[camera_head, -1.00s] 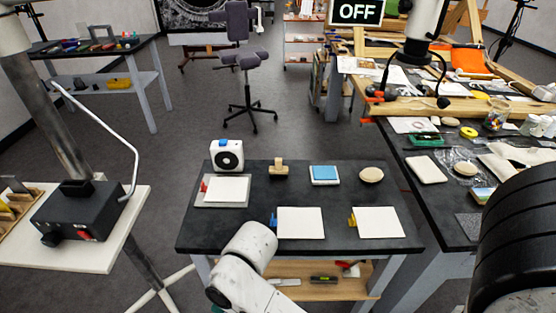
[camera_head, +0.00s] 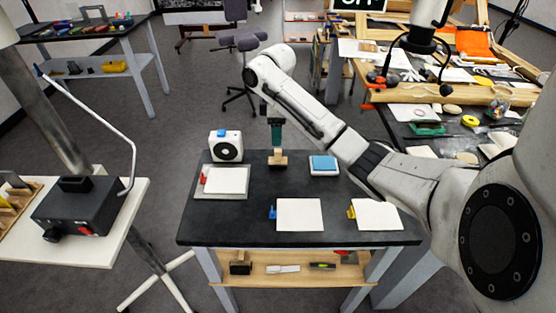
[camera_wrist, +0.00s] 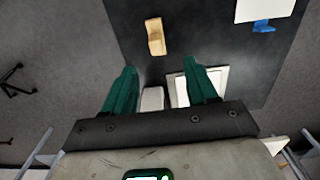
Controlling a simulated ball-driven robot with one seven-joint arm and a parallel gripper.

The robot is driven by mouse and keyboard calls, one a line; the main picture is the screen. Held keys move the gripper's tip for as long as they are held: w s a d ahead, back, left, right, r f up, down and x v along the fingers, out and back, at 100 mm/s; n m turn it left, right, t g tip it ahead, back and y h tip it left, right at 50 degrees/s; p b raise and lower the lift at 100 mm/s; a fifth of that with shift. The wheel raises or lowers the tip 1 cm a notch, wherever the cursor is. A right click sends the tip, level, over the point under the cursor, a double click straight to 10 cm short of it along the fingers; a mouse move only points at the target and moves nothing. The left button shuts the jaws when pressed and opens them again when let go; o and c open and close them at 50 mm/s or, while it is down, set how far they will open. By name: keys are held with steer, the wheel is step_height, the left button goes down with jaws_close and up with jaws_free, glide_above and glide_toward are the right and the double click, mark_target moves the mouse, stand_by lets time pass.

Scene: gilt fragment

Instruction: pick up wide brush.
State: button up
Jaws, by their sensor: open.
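The wide brush, a light wooden piece with a broad base and narrower upright part (camera_head: 278,163), stands near the back middle of the dark table (camera_head: 246,225). In the wrist view the brush (camera_wrist: 155,37) lies ahead of the fingertips, near the top. My gripper (camera_head: 277,143) has green fingers and hangs above the brush in the head view, overlapping its top there. In the wrist view my gripper (camera_wrist: 161,67) is open with nothing between the fingertips. Whether the fingers touch the brush in the head view is hard to tell, but the wrist view shows them apart.
A white box with a round black dial (camera_head: 226,146) stands left of the brush, and a blue-topped pad (camera_head: 323,164) right. White sheets with a red clip (camera_head: 225,181), blue clip (camera_head: 300,215) and yellow clip (camera_head: 377,214) lie around. A burner-like black box (camera_head: 77,206) stands on the left table.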

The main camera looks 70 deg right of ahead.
mark_target(278, 150)
step_height(278, 150, down, 5)
steer(key=shift+s+d+f, duration=0.1)
steer(key=shift+d+f+p, duration=0.2)
steer(key=shift+f+p, duration=0.2)
steer(key=shift+f, duration=2.25)
jaws_close()
